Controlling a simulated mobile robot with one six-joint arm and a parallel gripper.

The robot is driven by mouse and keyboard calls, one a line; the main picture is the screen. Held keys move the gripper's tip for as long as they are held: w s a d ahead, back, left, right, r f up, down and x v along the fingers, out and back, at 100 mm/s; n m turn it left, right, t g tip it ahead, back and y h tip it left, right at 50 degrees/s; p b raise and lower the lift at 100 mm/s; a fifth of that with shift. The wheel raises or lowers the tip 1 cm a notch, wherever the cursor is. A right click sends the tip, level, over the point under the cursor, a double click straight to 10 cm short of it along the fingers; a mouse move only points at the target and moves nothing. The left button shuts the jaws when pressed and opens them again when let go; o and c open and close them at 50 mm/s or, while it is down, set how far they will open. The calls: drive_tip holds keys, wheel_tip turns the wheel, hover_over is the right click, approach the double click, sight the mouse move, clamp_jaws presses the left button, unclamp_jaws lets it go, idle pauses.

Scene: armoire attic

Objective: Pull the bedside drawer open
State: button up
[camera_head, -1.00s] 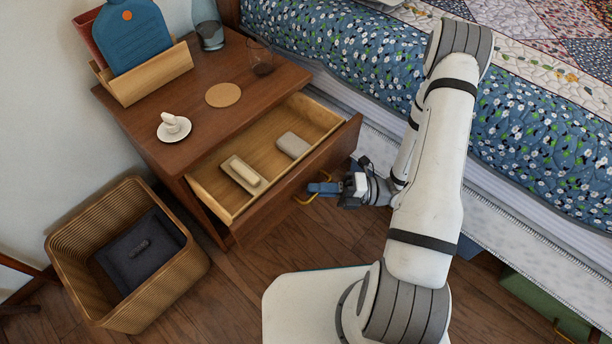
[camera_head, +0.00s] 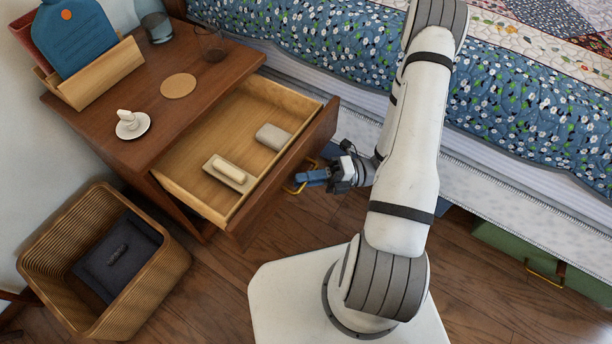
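The bedside drawer (camera_head: 180,192) is pulled well out of the dark wooden nightstand (camera_head: 215,68). Its pale wooden inside shows from above. A yellow handle (camera_head: 292,190) is on the outer face of the drawer front (camera_head: 318,128). My gripper (camera_head: 302,177) is at this handle, with its blue fingers close together on it; the grip itself is small and partly hidden. In the drawer lie a light soap-like bar on a tray (camera_head: 229,172) and a grey box (camera_head: 272,136).
A wicker basket (camera_head: 172,272) with a dark folded cloth stands on the floor at left. The bed (camera_head: 500,110) stands close on the right, with a green case (camera_head: 535,262) under it. The nightstand bears a cup, a coaster, a dish and a holder.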

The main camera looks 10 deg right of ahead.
drive_tip(key=shift+o, duration=1.3)
drive_tip(key=shift+w+d, duration=0.1)
drive_tip(key=d, duration=0.7)
drive_tip(key=shift+d+f+b, duration=0.35)
drive_tip(key=shift+f, duration=0.1)
